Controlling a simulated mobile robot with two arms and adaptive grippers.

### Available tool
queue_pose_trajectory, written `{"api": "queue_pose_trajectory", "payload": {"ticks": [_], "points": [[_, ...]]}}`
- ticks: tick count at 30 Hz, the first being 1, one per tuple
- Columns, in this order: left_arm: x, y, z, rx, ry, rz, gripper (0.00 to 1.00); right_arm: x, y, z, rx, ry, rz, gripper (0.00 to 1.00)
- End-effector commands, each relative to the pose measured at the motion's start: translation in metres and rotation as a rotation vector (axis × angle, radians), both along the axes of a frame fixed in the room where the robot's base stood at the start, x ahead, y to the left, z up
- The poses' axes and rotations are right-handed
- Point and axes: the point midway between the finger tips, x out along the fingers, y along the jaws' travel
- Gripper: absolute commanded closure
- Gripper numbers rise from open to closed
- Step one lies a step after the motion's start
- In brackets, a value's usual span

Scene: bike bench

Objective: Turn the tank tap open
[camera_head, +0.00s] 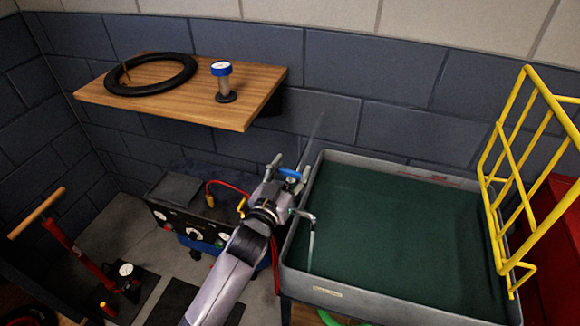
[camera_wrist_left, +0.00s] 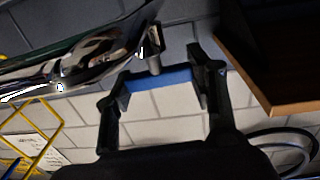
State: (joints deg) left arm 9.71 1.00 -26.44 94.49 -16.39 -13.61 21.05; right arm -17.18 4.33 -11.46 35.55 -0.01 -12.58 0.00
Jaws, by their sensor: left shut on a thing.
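The tank (camera_head: 400,300) is a grey open basin filled with dark green water. The tap's blue handle (camera_head: 290,172) is at the tank's left rim, near the wall. My left gripper (camera_head: 284,170) reaches it from the front, and its fingers are shut on the handle. In the left wrist view the blue handle (camera_wrist_left: 160,79) lies as a bar between the two dark fingers (camera_wrist_left: 158,82). A metal spout (camera_head: 312,238) bends down over the tank's left side. The tap's body is mostly hidden behind my gripper. My right gripper is not in view.
A wooden shelf (camera_head: 215,112) on the wall, up and left, holds a black tyre (camera_head: 110,85) and a blue-topped gauge. A yellow rack (camera_head: 500,165) stands at the tank's right. A dark box with dials (camera_head: 160,215) and a red floor pump (camera_head: 75,245) are left of my arm.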

Motion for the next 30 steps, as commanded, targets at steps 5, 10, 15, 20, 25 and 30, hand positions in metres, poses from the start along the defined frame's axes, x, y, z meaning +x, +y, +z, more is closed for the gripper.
{"api": "queue_pose_trajectory", "payload": {"ticks": [5, 10, 15, 20, 25, 30], "points": [[0.0002, 0.0009, -0.0003, -0.001, 0.003, -0.018, 0.77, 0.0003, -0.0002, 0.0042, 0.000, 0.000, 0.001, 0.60], [0.0001, 0.0008, -0.0004, -0.002, 0.002, -0.017, 0.77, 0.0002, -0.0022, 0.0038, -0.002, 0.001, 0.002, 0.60], [0.0001, 0.0007, -0.0003, -0.001, 0.002, -0.017, 0.40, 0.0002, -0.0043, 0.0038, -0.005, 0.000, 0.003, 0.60], [0.0001, 0.0007, -0.0002, -0.001, 0.002, -0.017, 0.29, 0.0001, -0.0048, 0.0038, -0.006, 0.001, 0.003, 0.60], [0.0001, 0.0007, -0.0001, -0.001, 0.002, -0.017, 0.28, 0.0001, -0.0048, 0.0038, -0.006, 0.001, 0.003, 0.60], [-0.0016, 0.0015, -0.0003, -0.001, 0.002, -0.017, 0.28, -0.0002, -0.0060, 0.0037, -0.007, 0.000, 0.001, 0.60]]}}
